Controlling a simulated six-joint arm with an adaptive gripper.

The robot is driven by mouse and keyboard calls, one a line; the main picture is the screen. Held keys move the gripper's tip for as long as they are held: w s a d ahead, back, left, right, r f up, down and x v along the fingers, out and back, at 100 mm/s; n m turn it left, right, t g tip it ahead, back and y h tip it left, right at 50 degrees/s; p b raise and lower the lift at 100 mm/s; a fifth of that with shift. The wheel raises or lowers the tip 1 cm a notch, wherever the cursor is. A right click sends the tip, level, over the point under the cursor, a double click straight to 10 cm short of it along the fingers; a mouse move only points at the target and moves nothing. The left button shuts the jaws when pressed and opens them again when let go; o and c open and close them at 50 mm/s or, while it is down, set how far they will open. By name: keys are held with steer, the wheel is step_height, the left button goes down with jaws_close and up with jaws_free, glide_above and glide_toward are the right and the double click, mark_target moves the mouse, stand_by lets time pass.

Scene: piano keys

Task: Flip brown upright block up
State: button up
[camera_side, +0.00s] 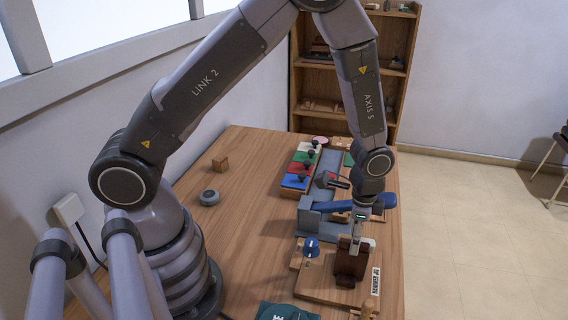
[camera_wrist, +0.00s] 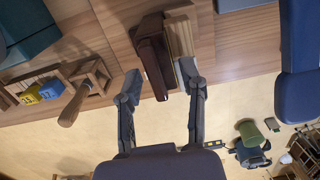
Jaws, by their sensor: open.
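The dark brown block (camera_side: 350,264) stands upright on a wooden board (camera_side: 316,284) near the right edge of the table in the side view. It also shows in the wrist view (camera_wrist: 153,55), beside a lighter wooden piece (camera_wrist: 181,34). My gripper (camera_side: 355,244) is right at the top of the brown block and covers part of it. In the wrist view my gripper (camera_wrist: 160,79) is open, with one finger on each side of the block's near end. I cannot tell whether either finger touches it.
A blue knob (camera_side: 311,247) stands left of the block on the board. A blue-grey fixture (camera_side: 312,219) is just behind. Coloured panels with dark knobs (camera_side: 297,182) lie farther back. A wooden handle (camera_wrist: 73,106) juts out in the wrist view. The table's left side is mostly clear.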

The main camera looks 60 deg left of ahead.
step_height(320, 180, up, 12)
stand_by(0.5)
steer(key=s+a+r+n+t, duration=0.1)
steer(key=s+a+r+n, duration=0.1)
steer(key=s+a+r, duration=0.35)
steer(key=s+a+r+n+t, duration=0.2)
steer(key=a+r, duration=0.1)
steer(key=r, duration=0.5)
steer(key=s+a+r+n+t, duration=0.1)
steer(key=s+a+r+n, duration=0.1)
steer(key=s, duration=0.4)
steer(key=s+a+r+n+t, duration=0.1)
steer(key=s+a+r+n, duration=0.1)
steer(key=s, duration=0.4)
steer(key=shift+s+a+r+n+t, duration=0.25)
steer(key=shift+a+n+t, duration=0.1)
steer(key=shift+n, duration=0.15)
